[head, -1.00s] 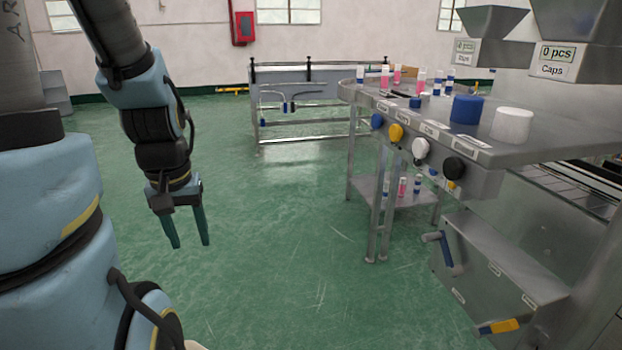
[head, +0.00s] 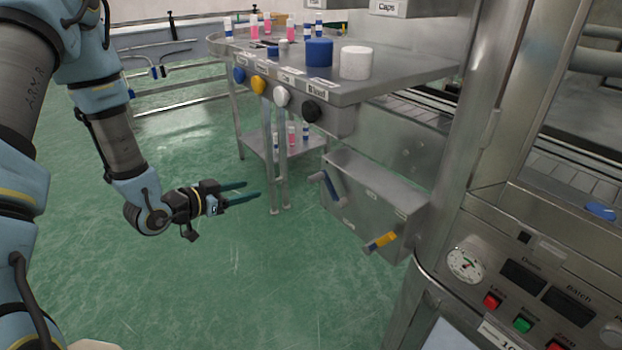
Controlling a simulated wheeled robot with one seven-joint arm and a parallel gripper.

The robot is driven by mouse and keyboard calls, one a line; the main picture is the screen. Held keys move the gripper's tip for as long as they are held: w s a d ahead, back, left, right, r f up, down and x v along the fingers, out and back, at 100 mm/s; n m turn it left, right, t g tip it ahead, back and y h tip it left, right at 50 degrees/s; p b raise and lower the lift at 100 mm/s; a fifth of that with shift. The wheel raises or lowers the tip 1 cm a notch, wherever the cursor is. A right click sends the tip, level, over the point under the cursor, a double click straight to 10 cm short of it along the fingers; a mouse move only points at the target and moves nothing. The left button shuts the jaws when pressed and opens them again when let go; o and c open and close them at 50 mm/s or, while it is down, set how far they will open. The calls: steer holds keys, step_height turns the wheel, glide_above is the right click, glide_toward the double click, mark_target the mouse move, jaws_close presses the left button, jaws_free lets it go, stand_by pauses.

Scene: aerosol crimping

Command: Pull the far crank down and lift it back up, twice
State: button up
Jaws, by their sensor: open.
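The far crank (head: 334,188) is on the front of a grey metal box (head: 380,190) below the worktable. It has a dark blue arm and a grip that sticks out to the left. The near crank (head: 380,242), with a yellow grip, sits lower right on the same box. My gripper (head: 252,190) is open and empty. Its two green fingers point right toward the far crank, and in the picture a gap of floor shows between the fingertips and the crank.
The worktable (head: 400,88) with several coloured knobs, a blue cap (head: 318,52) and a white cap (head: 356,62) overhangs the box. Its legs stand behind my fingertips. A control panel (head: 530,290) stands at the right.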

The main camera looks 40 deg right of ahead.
mark_target(309, 181)
steer(key=s+d+m+g+h, duration=0.2)
steer(key=s+d+g+h, duration=0.15)
steer(key=s, duration=0.45)
steer(key=shift+h, duration=0.25)
steer(key=d+p, duration=0.1)
steer(key=d, duration=0.2)
steer(key=d+p, duration=0.1)
steer(key=d, duration=0.3)
steer(key=d+r+p, duration=0.1)
steer(key=d, duration=0.2)
steer(key=shift+s+d+p, duration=0.15)
steer(key=shift+d+p, duration=0.2)
jaws_close()
